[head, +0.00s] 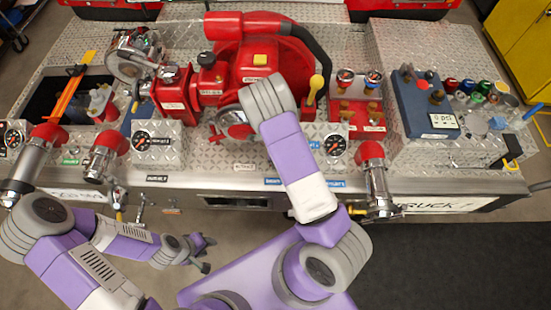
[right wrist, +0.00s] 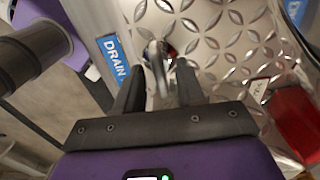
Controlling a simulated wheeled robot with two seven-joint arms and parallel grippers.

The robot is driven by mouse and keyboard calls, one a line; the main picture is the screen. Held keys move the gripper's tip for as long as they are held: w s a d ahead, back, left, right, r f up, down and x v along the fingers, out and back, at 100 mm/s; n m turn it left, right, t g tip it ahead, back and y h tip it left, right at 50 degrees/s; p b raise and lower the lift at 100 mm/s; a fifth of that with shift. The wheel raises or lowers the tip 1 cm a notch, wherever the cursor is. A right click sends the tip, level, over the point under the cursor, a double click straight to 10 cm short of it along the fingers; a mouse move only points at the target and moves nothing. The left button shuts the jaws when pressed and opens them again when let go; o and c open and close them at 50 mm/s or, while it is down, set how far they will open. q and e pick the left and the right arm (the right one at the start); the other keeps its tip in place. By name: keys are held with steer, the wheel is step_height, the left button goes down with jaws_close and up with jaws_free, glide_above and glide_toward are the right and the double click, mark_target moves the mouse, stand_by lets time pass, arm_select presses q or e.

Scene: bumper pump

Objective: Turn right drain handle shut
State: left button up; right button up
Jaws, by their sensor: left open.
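In the right wrist view, a metal drain handle (right wrist: 158,66) stands out from the diamond-plate panel beside a blue DRAIN label (right wrist: 114,58). My right gripper (right wrist: 160,80) is open, with one dark finger on each side of the handle. The handle sits between the fingers, and a gap shows towards the right finger. Whether the left finger touches it I cannot tell. In the head view, my right arm hides the right gripper and this handle. My left gripper (head: 207,254) is open and empty in front of the panel at the lower left.
A red pump (head: 255,65) stands on the metal deck. Red-capped pipe fittings (head: 372,160) and pressure gauges (head: 335,146) line the front edge. A blue box with a digital display (head: 425,105) stands at the right. A red part (right wrist: 298,118) is near the right gripper.

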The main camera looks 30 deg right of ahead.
step_height(320, 180, up, 8)
steer(key=shift+f+p, duration=0.2)
steer(key=shift+p, duration=0.55)
steer(key=s+f+n, duration=0.1)
steer(key=s, duration=0.1)
steer(key=s+a+f+n, duration=0.1)
steer(key=s+f+n, duration=0.1)
steer(key=s+a+f+n+g, duration=0.1)
steer(key=s+f+n, duration=0.1)
steer(key=shift+s+f, duration=0.15)
steer(key=shift+f, duration=0.1)
steer(key=s+a+f+n+t+y, duration=0.1)
steer(key=s+a+n+y, duration=0.1)
steer(key=s+a+n, duration=0.45)
steer(key=s+a+f+n+y, duration=0.15)
steer(key=s+a+n, duration=0.25)
steer(key=a+n, duration=0.5)
step_height(320, 180, down, 6)
steer(key=d+n+b, duration=0.1)
steer(key=b, duration=0.6)
steer(key=shift+w+f+t+y, duration=0.25)
steer(key=shift+w+t+y, duration=0.05)
steer(key=shift+y, duration=0.05)
